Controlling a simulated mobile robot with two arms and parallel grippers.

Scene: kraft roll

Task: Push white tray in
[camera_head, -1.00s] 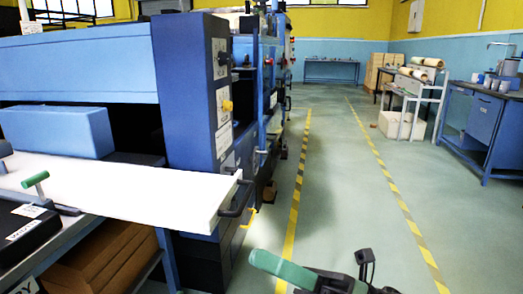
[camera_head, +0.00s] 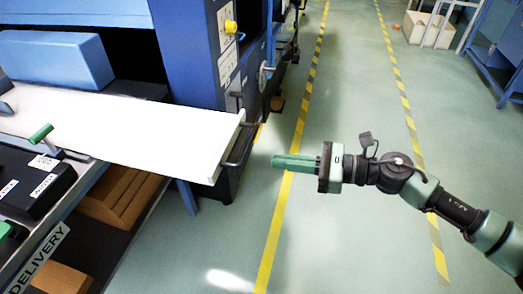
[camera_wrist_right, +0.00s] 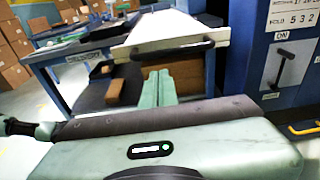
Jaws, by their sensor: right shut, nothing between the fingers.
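The white tray (camera_head: 130,122) sticks out to the right from the blue machine in the head view, with a dark bar handle (camera_head: 237,145) on its right end. My right gripper (camera_head: 276,161) is shut and empty, a short way right of the handle, its green fingers pointing left toward it. In the right wrist view the tray (camera_wrist_right: 165,28) and its handle (camera_wrist_right: 172,50) lie ahead of the fingers (camera_wrist_right: 158,76), with a gap that I cannot measure. My left gripper is not in view; a green piece at the lower left edge of the head view is unclear.
The blue machine (camera_head: 185,60) stands behind the tray, with a yellow knob (camera_head: 230,27) on its panel. A delivery table with a black box (camera_head: 30,190) and brown stacks (camera_head: 118,195) lies in front of the tray. The floor right of the tray is clear.

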